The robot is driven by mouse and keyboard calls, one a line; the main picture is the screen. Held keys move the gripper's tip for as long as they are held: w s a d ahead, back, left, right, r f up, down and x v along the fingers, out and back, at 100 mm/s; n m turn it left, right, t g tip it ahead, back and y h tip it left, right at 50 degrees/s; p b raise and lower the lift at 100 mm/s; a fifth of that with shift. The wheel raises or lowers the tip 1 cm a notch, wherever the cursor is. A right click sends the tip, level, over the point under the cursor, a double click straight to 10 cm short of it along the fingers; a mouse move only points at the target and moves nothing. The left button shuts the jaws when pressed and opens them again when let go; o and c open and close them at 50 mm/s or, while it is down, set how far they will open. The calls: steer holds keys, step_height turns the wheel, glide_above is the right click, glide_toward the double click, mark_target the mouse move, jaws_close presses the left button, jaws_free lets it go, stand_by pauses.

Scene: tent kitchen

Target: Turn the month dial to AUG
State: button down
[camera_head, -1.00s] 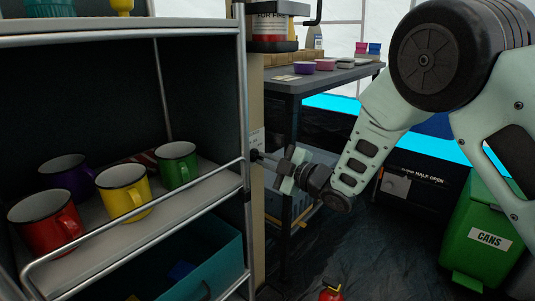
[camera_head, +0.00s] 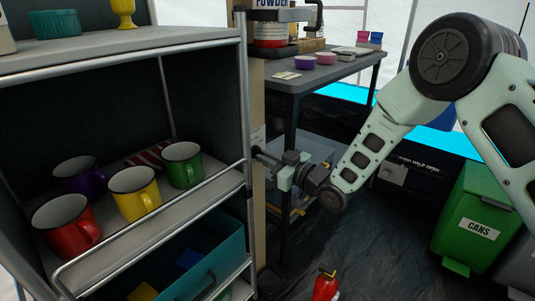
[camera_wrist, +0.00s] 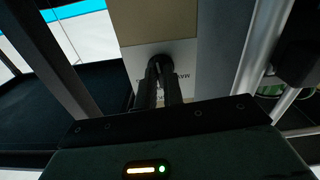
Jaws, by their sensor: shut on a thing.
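The month dial is a small dark knob (camera_wrist: 160,62) on a pale label plate (camera_wrist: 190,55) fixed to a tan upright panel. Some printed letters show beside the knob, but they are too small and partly covered to read surely, so I cannot tell the month set. My gripper (camera_wrist: 159,78) is shut on the knob, with its two dark fingers straight against the panel. In the head view my gripper (camera_head: 258,153) reaches the panel's edge from the right, just beyond the shelf post. The plate's edge (camera_head: 257,136) shows there, but the knob is hidden.
A metal shelf rack (camera_head: 248,100) with a rail stands close left of my gripper, holding red, yellow, green and purple mugs. A grey table (camera_head: 310,74) stands behind. A green CANS bin (camera_head: 474,225) and a red extinguisher (camera_head: 325,284) stand right and below.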

steer(key=shift+m, duration=0.6)
steer(key=shift+s+f, duration=0.1)
steer(key=c, duration=1.5)
jaws_free()
steer(key=shift+p, duration=0.3)
steer(key=p+v, duration=0.3)
steer(key=v, duration=1.4)
steer(key=shift+s+d+p, duration=0.15)
steer(key=shift+d+p, duration=0.05)
steer(key=shift+p, duration=0.15)
